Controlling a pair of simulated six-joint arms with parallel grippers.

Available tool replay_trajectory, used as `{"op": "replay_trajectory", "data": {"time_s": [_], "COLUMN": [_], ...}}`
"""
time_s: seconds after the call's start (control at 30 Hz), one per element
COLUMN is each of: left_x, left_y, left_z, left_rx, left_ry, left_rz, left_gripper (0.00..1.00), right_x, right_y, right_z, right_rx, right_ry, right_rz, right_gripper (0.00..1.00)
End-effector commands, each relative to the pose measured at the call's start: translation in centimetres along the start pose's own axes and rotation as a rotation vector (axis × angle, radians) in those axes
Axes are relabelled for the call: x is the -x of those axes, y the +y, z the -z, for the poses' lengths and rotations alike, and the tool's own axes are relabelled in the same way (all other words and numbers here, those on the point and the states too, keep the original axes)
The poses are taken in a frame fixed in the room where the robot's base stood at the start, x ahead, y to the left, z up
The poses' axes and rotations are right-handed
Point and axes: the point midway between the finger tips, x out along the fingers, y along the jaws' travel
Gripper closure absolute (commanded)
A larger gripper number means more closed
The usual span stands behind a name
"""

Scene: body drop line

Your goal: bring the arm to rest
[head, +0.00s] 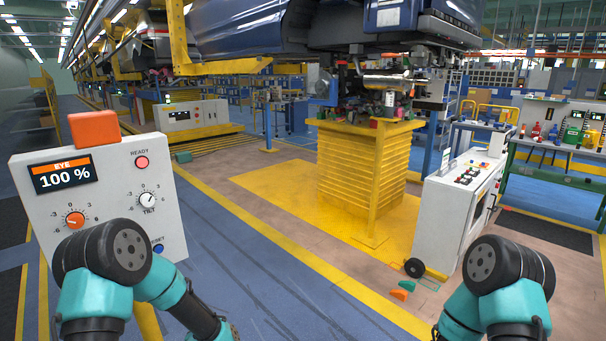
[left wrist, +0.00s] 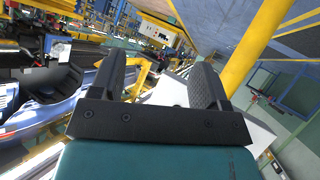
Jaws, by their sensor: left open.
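My left gripper (left wrist: 160,76) shows in the left wrist view with its two dark fingers spread apart and nothing between them. In the head view my left arm (head: 120,252) comes in at the lower left, in front of the control panel, and bends down out of the bottom edge. Its gripper is hidden there. My right arm (head: 508,268) stands at the lower right, and its gripper is out of view.
The white control panel (head: 110,190) has a screen (head: 62,174) reading "EYE 100 %", dials and a red READY lamp (head: 141,162). A yellow lift (head: 362,170) stands under a raised car body (head: 255,32). A white cabinet (head: 455,210) stands at right. Blue floor (head: 260,270) lies open between.

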Motion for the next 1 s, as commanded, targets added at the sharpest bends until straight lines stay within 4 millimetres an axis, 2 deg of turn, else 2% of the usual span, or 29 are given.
{"op": "replay_trajectory", "data": {"time_s": [0.03, 0.2, 0.3, 0.43, 0.53, 0.63, 1.0], "left_x": [0.9, 5.3, 8.9, 13.9, 16.9, 18.5, 18.8], "left_y": [-0.7, -2.4, -3.5, -4.9, -5.6, -6.0, -6.0], "left_z": [-3.0, -12.0, -16.6, -21.2, -23.2, -24.2, -24.4], "left_rx": [-0.014, -0.047, -0.064, -0.084, -0.094, -0.101, -0.101], "left_ry": [-0.104, -0.444, -0.641, -0.872, -0.995, -1.059, -1.072], "left_rz": [-0.018, -0.079, -0.106, -0.134, -0.147, -0.154, -0.155], "left_gripper": [0.31, 0.31, 0.31, 0.31, 0.31, 0.31, 0.31], "right_x": [0.0, 0.0, 0.0, 0.0, 0.0, 0.0, 0.0], "right_y": [0.0, 0.0, 0.0, 0.0, 0.0, 0.0, 0.0], "right_z": [0.0, 0.0, 0.0, 0.0, 0.0, 0.0, 0.0], "right_rx": [0.0, 0.0, 0.0, 0.0, 0.0, 0.0, 0.0], "right_ry": [0.0, 0.0, 0.0, 0.0, 0.0, 0.0, 0.0], "right_rz": [0.0, 0.0, 0.0, 0.0, 0.0, 0.0, 0.0], "right_gripper": [0.57, 0.57, 0.57, 0.57, 0.57, 0.57, 0.57]}}
